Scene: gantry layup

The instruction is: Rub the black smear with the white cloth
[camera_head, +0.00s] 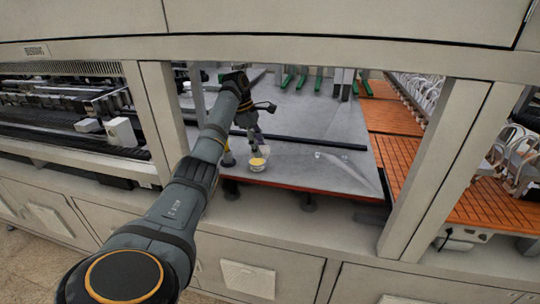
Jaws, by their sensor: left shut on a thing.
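My left gripper (256,143) reaches through the opening of the machine and points down over the grey table (310,115). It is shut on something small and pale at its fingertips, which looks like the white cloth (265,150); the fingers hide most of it. A small round tub with a yellow top (257,164) stands right below and beside the fingertips; I cannot tell whether they touch. I cannot make out the black smear on the table. My right gripper is not in view.
A yellow and dark item (228,158) stands left of the tub. A long dark bar (315,142) crosses the table behind. A thin pale object (340,164) lies to the right. Frame posts (165,115) and (435,170) bound the opening. Orange slatted panels (405,155) lie right.

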